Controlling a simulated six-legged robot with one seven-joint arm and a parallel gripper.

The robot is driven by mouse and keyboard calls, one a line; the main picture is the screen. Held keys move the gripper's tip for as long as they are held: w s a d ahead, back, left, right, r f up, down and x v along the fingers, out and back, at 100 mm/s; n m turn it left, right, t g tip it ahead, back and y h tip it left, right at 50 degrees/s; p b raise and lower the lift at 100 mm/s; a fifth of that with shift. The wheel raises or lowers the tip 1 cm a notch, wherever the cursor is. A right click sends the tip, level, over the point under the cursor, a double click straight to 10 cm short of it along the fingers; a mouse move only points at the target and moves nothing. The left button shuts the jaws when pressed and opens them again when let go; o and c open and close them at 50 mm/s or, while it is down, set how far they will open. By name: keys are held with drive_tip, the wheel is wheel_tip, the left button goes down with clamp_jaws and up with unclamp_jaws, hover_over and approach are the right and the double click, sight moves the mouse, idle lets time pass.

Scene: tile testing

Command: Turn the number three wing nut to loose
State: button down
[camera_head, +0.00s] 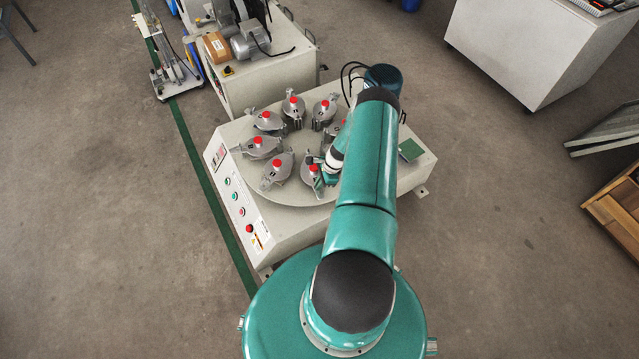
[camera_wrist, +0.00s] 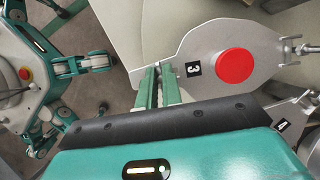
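The number three clamp unit is a grey metal plate (camera_wrist: 215,45) with a black "3" label (camera_wrist: 193,69) and a round red cap (camera_wrist: 236,67). In the head view the unit (camera_head: 311,177) sits at the near right of the round turntable, partly behind my arm. My gripper (camera_wrist: 158,70) has its two green fingers close together at the plate's left tip, with a narrow gap between them. A small grey part shows at the fingertips. The wing nut itself is not clearly visible there. In the head view my gripper (camera_head: 326,180) is beside the unit.
Several similar red-capped units ring the turntable (camera_head: 298,192). A "4" label (camera_wrist: 282,126) shows on the neighbouring unit, close to my gripper's right side. The machine's sloped panel (camera_head: 236,205) has buttons. A grey cabinet (camera_head: 268,80) stands behind it.

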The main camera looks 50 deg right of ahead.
drive_tip(key=shift+n, duration=0.4)
drive_tip(key=n+g, duration=0.1)
drive_tip(key=n, duration=0.3)
drive_tip(key=shift+w+g+y, duration=0.1)
drive_tip(key=shift+g+y, duration=0.3)
drive_tip(key=n+g, duration=0.2)
drive_tip(key=n, duration=0.3)
drive_tip(key=shift+n, duration=0.4)
drive_tip(key=n+g+h, duration=0.1)
drive_tip(key=n, duration=0.2)
drive_tip(key=shift+w+n, duration=0.1)
drive_tip(key=shift+n, duration=0.2)
drive_tip(key=shift+n+g+h, duration=0.5)
drive_tip(key=shift+n+g, duration=0.1)
drive_tip(key=shift+n, duration=1.3)
drive_tip(key=c, duration=1.6)
unclamp_jaws()
drive_tip(key=shift+o, duration=0.2)
